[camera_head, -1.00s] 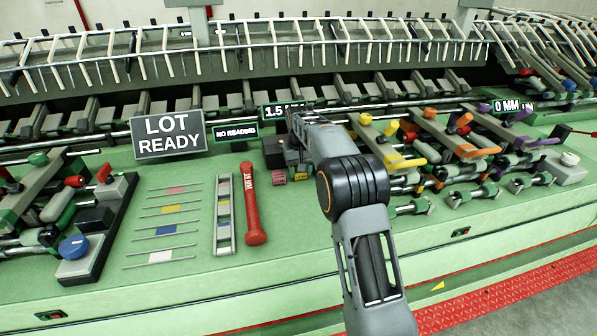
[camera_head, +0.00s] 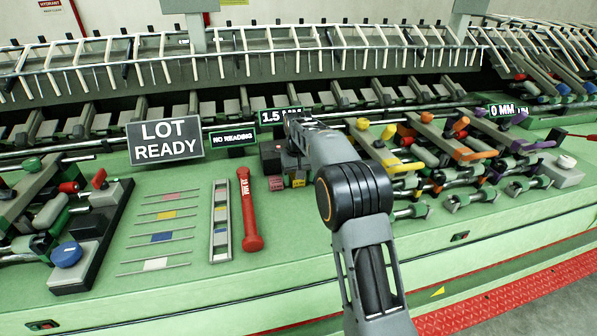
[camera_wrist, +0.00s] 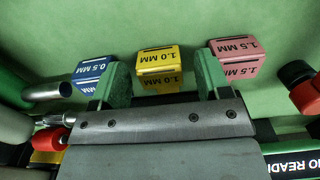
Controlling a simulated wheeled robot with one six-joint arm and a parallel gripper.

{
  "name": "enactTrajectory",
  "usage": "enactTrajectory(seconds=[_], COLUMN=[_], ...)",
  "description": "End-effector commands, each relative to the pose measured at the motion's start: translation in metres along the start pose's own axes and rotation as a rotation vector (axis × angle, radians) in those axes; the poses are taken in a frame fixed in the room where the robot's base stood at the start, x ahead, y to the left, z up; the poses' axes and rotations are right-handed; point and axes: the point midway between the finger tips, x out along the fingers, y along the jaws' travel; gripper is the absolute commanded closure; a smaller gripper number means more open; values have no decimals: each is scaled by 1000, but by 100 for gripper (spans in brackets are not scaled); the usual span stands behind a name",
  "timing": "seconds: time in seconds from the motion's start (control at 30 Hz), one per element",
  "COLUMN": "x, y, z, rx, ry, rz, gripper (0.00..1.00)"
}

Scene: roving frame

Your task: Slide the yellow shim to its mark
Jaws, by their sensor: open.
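The yellow shim (camera_wrist: 159,56) is a small block labelled 1.0 MM, seen in the wrist view on the green bench. It also shows in the head view (camera_head: 298,183), partly behind my arm. My gripper (camera_wrist: 162,66) is open, with one green finger on each side of the yellow shim and a gap to both sides. A yellow mark (camera_head: 166,214) lies between thin lines on the bench, left of the shim. Pink (camera_head: 175,196), blue (camera_head: 161,237) and white (camera_head: 155,264) marks lie in the same column. My arm hides the fingers in the head view.
A blue 0.5 MM block (camera_wrist: 92,68) and a pink 1.5 MM block (camera_wrist: 236,52) flank the yellow one closely. A red bar (camera_head: 249,212) and a metal channel (camera_head: 220,222) lie between the shim and the marks. Signs and machinery stand behind.

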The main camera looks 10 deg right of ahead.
Motion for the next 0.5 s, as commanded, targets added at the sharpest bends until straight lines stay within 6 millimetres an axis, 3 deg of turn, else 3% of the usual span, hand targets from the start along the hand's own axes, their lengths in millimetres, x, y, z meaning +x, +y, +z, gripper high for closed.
enactTrajectory(seconds=[0.17, 0.5], x=[-18, -88], y=[0, 0], z=[-1, 0], rx=[0, -1], ry=[4, 3], rz=[0, 0], gripper=[30, 30])
